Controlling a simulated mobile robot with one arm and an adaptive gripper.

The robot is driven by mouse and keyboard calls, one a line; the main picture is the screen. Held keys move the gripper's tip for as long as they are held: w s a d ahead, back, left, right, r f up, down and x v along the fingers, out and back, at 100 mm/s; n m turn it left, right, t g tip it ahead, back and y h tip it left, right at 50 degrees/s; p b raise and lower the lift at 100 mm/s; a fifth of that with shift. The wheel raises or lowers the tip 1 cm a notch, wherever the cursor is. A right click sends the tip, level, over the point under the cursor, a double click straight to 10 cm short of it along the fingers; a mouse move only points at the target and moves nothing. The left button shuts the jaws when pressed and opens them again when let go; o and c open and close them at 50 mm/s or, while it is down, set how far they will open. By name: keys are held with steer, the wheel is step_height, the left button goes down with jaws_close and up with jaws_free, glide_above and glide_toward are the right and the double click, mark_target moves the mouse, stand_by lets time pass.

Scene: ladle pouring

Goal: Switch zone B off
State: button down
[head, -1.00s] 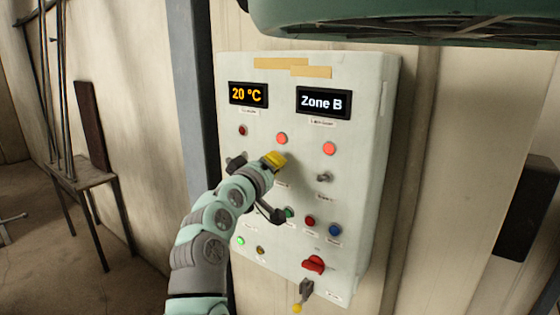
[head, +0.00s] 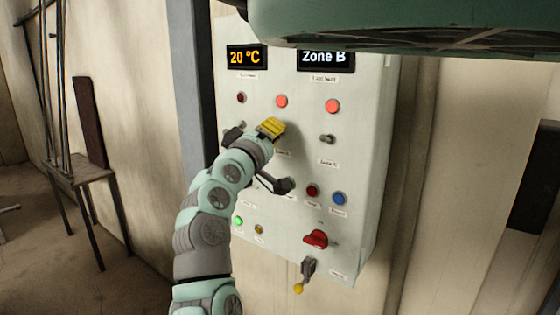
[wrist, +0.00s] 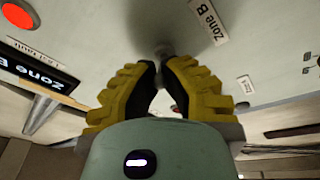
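The pale control panel (head: 360,180) stands upright, and my gripper (head: 271,127) is in front of its middle column. In the wrist view a small grey switch lever (wrist: 164,50) shows at the fingertips, beside a "Zone B" label (wrist: 208,20). My yellow, dark-padded fingers (wrist: 159,68) converge at it with a narrow gap; I cannot tell whether they touch or grip it. In the head view my gripper hides this lever. The lamp above my gripper (head: 281,101) is bright red. The display (head: 325,57) reads "Zone B".
Another display (head: 246,57) reads 20 °C. A grey lever (head: 327,139) sits right under another bright red lamp (head: 332,106); the left lamp (head: 241,97) is dark red. Below are a red button (head: 312,191), a blue button (head: 339,198) and a red rotary knob (head: 316,238).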

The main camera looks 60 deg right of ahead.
step_height(320, 180, down, 2)
steer(key=h+b, duration=0.2)
steer(key=b, duration=0.7)
steer(key=n+t+h+b, duration=0.1)
steer(key=h+b, duration=0.1)
steer(key=b, duration=0.7)
steer(key=shift+t+b, duration=0.3)
steer(key=shift+b, duration=0.1)
steer(key=shift+d+r+t+h+b, duration=0.1)
steer(key=shift+r+t+h+b, duration=0.35)
steer(key=shift+b, duration=0.8)
steer(key=shift+f, duration=0.15)
steer(key=c, duration=1)
jaws_free()
steer(key=shift+g, duration=0.25)
steer(key=shift+f, duration=0.1)
steer(key=shift+p, duration=0.3)
